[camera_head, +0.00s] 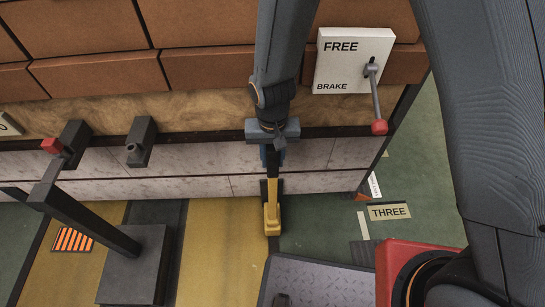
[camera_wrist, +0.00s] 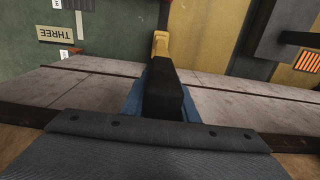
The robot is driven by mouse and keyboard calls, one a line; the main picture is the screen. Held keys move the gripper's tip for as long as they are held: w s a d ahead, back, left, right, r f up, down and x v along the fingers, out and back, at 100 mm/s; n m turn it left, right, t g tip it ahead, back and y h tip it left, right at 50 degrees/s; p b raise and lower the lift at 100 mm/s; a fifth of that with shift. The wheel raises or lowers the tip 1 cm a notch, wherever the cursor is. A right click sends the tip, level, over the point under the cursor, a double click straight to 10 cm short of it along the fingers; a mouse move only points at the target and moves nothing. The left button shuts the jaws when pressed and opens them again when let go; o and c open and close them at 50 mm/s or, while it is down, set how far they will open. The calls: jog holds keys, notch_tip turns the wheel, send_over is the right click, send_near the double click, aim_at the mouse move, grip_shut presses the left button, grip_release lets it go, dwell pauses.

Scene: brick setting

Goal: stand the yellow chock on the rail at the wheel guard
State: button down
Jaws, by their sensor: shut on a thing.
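The yellow chock (camera_head: 272,212) is below my gripper (camera_head: 272,182) in the head view, with its wide end down and its narrow upper part at the jaws. My gripper is shut on it in front of the pale side panels of the brick-laden body. In the wrist view the chock (camera_wrist: 160,46) shows beyond the dark finger (camera_wrist: 163,92), which hides part of it. I cannot tell whether its lower end touches the floor. I cannot clearly tell the rail or the wheel guard from the other dark strips and parts.
A FREE/BRAKE box (camera_head: 345,52) has a lever with a red knob (camera_head: 379,127) hanging down. A dark post with a red-tipped lever (camera_head: 52,146) stands left. A THREE sign (camera_head: 389,211) lies on green floor at right. A grey tread plate (camera_head: 320,285) is near the front.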

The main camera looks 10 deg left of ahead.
jog(key=shift+f, duration=0.2)
jog(key=c, duration=1.4)
grip_release()
notch_tip(320, 180, up, 13)
jog(key=shift+f+p, duration=0.2)
jog(key=shift+p, duration=0.9)
jog(key=s+d+r, duration=0.4)
jog(key=d+r, duration=0.4)
jog(key=d, duration=0.2)
jog(key=s+d+r, duration=0.5)
jog(key=d+r, duration=0.4)
jog(key=d, duration=0.1)
jog(key=shift+s+y, duration=0.15)
jog(key=shift+y, duration=0.15)
jog(key=shift+a, duration=0.1)
